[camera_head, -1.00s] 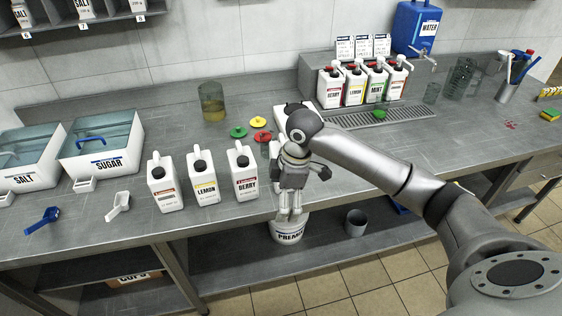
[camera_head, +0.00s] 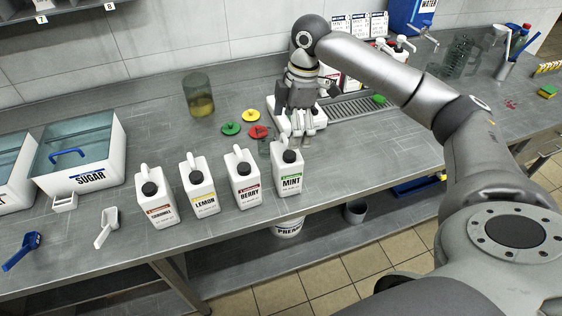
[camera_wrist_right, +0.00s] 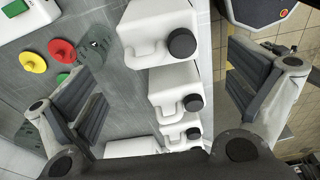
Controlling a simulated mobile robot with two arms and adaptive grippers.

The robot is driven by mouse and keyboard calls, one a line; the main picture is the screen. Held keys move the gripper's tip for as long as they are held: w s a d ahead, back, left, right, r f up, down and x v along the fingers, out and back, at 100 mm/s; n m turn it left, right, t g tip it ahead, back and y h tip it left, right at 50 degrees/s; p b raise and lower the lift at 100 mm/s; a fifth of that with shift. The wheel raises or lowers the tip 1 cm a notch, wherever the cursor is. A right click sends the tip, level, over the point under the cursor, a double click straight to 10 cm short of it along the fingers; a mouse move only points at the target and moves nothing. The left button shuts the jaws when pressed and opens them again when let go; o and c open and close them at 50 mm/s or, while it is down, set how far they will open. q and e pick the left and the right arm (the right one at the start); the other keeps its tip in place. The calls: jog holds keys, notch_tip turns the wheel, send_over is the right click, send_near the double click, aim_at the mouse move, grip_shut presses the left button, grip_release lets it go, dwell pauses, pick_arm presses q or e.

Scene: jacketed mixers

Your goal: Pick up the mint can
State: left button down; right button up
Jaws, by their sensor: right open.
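The mint can (camera_head: 289,173) is white, with a black cap and a green label, and stands upright at the right end of the front row of cans. My right gripper (camera_head: 297,132) is open and empty, just above and behind it in the head view. In the right wrist view the mint can (camera_wrist_right: 160,28) lies toward the top, between the lines of the two spread fingers (camera_wrist_right: 168,80). I cannot tell whether a finger touches it. My left gripper is not in view.
The berry can (camera_head: 243,180) stands close on the left, then the lemon can (camera_head: 200,187) and another can (camera_head: 158,197). Red (camera_head: 259,131), green and yellow lids lie behind, near a clear vessel. A beaker (camera_head: 198,95) stands farther back. The counter's front edge is close.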

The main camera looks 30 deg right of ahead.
aim_at(286, 151)
jog(key=f, duration=0.3)
jog(key=shift+s+a, duration=0.25)
jog(key=shift+s, duration=0.05)
jog(key=shift+w+f, duration=0.1)
jog(key=shift+f, duration=0.2)
jog(key=f, duration=0.1)
jog(key=f+p, duration=0.1)
jog(key=f, duration=0.3)
jog(key=shift+w+a+p, duration=0.25)
jog(key=shift+w+p, duration=0.05)
jog(key=shift+c, duration=0.6)
jog(key=c, duration=1.7)
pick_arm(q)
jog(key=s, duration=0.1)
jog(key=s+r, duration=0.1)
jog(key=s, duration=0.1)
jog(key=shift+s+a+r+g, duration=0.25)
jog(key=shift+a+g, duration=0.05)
pick_arm(e)
jog(key=shift+w+r, duration=0.1)
jog(key=shift+r, duration=0.05)
jog(key=shift+c, duration=0.3)
